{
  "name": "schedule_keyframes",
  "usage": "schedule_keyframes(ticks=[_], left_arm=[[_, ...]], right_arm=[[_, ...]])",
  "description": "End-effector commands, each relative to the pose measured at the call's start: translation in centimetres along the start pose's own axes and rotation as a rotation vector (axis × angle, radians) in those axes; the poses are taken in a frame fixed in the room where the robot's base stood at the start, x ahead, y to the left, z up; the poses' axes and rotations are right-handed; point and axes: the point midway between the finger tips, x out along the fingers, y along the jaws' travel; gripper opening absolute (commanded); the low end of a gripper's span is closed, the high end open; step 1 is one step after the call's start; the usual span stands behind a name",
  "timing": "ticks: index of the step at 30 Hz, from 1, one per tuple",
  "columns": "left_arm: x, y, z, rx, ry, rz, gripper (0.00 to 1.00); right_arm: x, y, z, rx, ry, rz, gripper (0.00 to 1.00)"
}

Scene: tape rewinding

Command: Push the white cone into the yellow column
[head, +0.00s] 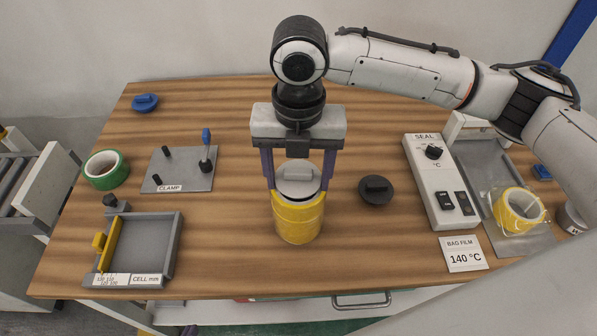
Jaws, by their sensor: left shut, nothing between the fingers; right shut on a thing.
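The white cone (299,181), a round piece with a raised grip bar on top, sits at the top of the yellow column (298,222) in the middle of the table. Its lower part is hidden by the column. My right gripper (298,187) points straight down from above, its two purple fingers on either side of the white cone, shut on it. The fingertips are at the column's upper rim. Of my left gripper (189,331), only a small dark purple part shows at the bottom edge, left of the middle; it is shut and empty, away from the column.
A black plug (376,190) lies just right of the column. The sealer (440,185) and a yellow tape roll (519,210) stand at right. The clamp plate (180,172), green tape (105,170), cell tray (143,250) and blue plug (145,103) are at left.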

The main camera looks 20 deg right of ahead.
Motion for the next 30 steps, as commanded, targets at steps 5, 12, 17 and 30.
schedule_keyframes(ticks=[5, 12, 17, 30], left_arm=[[0.07, 0.0, 0.14, 0.0, -0.001, 0.0, 0.0], [0.14, 0.0, 0.22, 0.0, -0.001, 0.0, 0.0], [0.16, -0.01, 0.24, 0.0, -0.001, 0.0, 0.0], [0.18, -0.02, 0.26, 0.0, -0.001, 0.0, 0.0]], right_arm=[[1.71, -0.1, -0.43, 0.002, 0.016, -0.007, 0.43], [1.85, -0.11, -0.34, 0.005, 0.014, -0.008, 0.71], [1.88, -0.18, -0.27, 0.006, 0.014, -0.009, 0.86], [1.92, -0.24, -0.2, 0.006, 0.012, -0.009, 0.94]])
